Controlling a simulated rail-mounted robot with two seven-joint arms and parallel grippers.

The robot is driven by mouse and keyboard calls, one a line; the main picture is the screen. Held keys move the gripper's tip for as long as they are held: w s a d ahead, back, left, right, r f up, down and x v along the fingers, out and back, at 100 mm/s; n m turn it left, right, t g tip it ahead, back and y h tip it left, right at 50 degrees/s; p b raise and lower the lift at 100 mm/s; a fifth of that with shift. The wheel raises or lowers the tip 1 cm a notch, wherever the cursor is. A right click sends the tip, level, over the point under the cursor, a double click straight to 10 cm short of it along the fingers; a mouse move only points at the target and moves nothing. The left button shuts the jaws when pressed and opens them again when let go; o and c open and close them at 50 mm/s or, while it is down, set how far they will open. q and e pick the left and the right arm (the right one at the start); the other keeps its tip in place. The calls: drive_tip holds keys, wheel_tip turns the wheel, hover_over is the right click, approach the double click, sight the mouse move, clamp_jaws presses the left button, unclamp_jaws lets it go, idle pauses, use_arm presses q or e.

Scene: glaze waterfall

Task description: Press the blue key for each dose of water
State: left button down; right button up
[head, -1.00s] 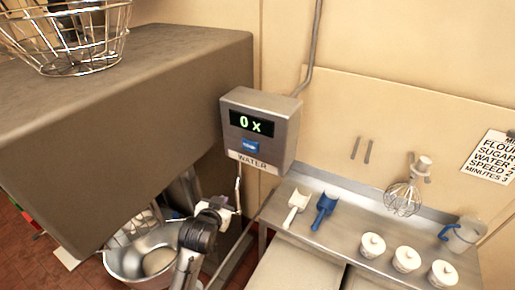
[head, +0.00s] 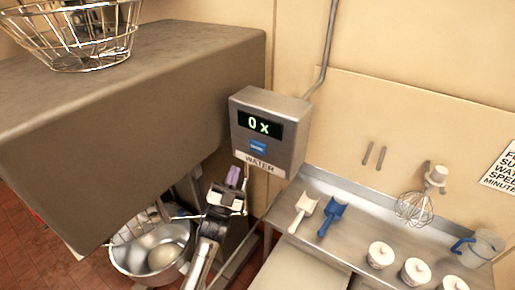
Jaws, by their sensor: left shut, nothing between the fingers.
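The blue key (head: 258,147) sits below the display, above a "WATER" label. My left gripper (head: 233,178) is shut and empty, just below and to the left of the box, apart from the blue key. A steel mixing bowl (head: 122,262) with pale contents stands at the lower left, beside my left arm. My right gripper is not in view.
The steel counter (head: 335,240) at right holds a white scoop (head: 304,207), a blue scoop (head: 331,215), several lidded white pots (head: 381,254), a whisk (head: 415,206) and a jug (head: 480,247).

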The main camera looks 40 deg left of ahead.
sight(258, 147)
use_arm(q)
drive_tip(key=shift+s+d+r+m+t+h, duration=0.15)
drive_tip(key=shift+s+r+m+t+h, duration=0.1)
drive_tip(key=shift+m+t+h, duration=0.15)
drive_tip(key=shift+w, duration=0.1)
drive_tip(key=w+b, duration=0.4)
drive_tip(key=w, duration=0.4)
drive_tip(key=shift+w+a+b, duration=0.2)
drive_tip(key=shift+w+b, duration=0.1)
drive_tip(key=shift+w, duration=0.05)
idle(0.5)
idle(0.7)
